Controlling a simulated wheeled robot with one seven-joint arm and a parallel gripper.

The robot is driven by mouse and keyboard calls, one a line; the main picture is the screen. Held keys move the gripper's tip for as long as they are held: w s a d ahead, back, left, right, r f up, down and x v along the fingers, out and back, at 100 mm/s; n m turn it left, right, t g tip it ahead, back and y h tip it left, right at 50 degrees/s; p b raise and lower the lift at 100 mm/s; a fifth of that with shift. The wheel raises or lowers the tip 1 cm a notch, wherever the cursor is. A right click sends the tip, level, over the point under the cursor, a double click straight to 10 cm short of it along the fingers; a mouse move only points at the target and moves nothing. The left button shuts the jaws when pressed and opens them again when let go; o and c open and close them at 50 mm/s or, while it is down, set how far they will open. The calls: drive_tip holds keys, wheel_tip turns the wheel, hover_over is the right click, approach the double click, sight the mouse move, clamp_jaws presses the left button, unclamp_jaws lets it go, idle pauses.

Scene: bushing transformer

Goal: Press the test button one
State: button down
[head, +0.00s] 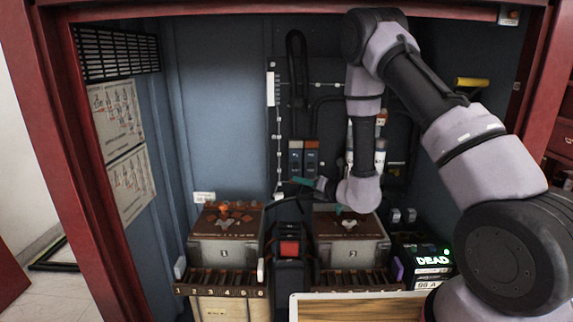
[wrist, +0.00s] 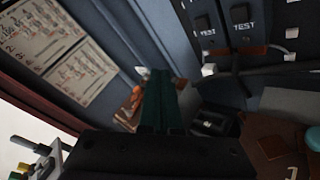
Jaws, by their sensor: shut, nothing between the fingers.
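Two dark modules stand side by side on the back panel, a left one (head: 295,158) and a right one (head: 311,158). In the wrist view each has a black button over the word TEST, on the left module (wrist: 205,27) and on the right module (wrist: 241,15). I cannot read a number that marks either as one. My gripper (head: 299,182) is below the modules in the head view, apart from their buttons. Its teal fingers (wrist: 165,75) are shut together and empty, pointing left of the modules in the wrist view.
Two grey boxes, a left one (head: 224,251) and a right one (head: 351,253), stand below on either side of a dark unit with a red square (head: 289,248). A meter reading DEAD (head: 432,260) stands right. Red cabinet frame edges (head: 93,190) bound the space.

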sight(295, 166)
drive_tip(key=shift+a, duration=0.1)
drive_tip(key=shift+w, duration=0.15)
drive_tip(key=shift+w, duration=4.3)
drive_tip(key=shift+w, duration=0.1)
drive_tip(key=shift+w, duration=0.3)
drive_tip(key=shift+w, duration=0.45)
drive_tip(key=shift+s, duration=0.85)
